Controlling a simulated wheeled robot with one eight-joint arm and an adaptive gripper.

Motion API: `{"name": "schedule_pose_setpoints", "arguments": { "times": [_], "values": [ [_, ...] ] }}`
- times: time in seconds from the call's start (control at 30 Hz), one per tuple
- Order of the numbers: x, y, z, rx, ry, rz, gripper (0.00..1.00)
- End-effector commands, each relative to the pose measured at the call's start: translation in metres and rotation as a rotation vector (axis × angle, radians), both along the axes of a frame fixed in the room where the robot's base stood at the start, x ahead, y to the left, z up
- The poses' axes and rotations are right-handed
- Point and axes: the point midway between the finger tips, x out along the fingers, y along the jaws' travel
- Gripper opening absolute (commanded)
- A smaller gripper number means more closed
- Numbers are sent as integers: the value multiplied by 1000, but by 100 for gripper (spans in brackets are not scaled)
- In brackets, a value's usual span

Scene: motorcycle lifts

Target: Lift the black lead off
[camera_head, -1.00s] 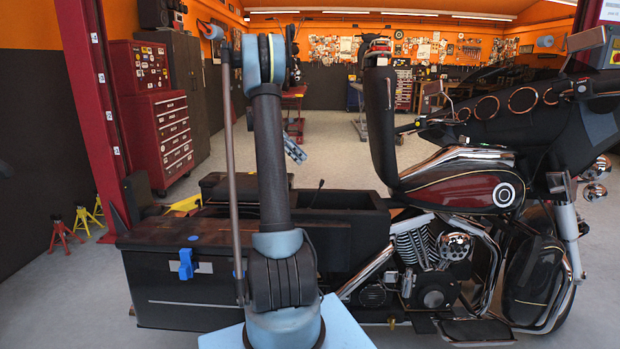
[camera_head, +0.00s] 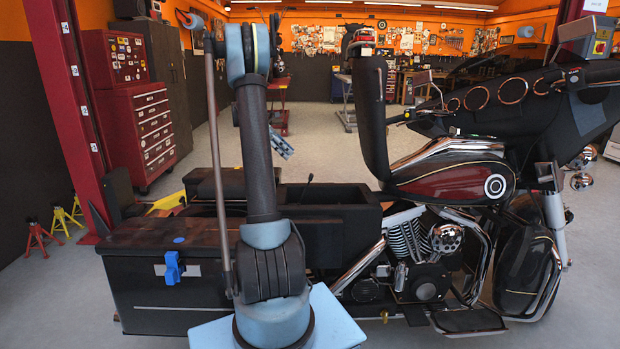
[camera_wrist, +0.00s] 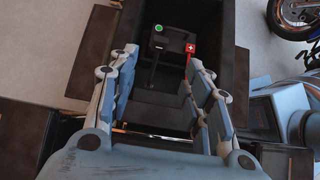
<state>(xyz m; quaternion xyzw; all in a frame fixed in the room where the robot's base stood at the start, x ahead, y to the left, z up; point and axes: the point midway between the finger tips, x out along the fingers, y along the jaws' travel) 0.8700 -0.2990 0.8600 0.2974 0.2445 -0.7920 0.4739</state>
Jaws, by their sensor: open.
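In the wrist view, a black battery-like box (camera_wrist: 172,45) with a green dot sits in the open dark compartment (camera_wrist: 210,28). A red plus tag (camera_wrist: 190,48) marks its right side, with a short red lead (camera_wrist: 187,67) beside it. A thin dark strand (camera_wrist: 154,72) runs down from the box's left part; it may be the black lead, but its ends are unclear. My gripper (camera_wrist: 162,58) is open and empty, its fingers either side of the strand in the picture. In the head view my gripper (camera_head: 281,143) shows partly behind my arm, above the compartment.
The motorcycle (camera_head: 450,180) stands on the right, its black seat back (camera_head: 372,120) upright beside the compartment. A black side case (camera_head: 160,290) with a blue latch (camera_head: 173,268) is in front. A red tool chest (camera_head: 137,130) and post (camera_head: 75,110) stand left. Open floor lies behind.

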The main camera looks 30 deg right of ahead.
Motion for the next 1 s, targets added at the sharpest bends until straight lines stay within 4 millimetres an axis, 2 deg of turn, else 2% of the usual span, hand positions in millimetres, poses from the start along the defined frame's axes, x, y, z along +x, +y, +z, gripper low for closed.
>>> {"name": "schedule_pose_setpoints", "arguments": {
  "times": [0.7, 1.0],
  "values": [
    [-47, -76, -88, 0, 0, -1, 45],
    [-57, -92, -106, 0, 0, 0, 45]
  ]
}}
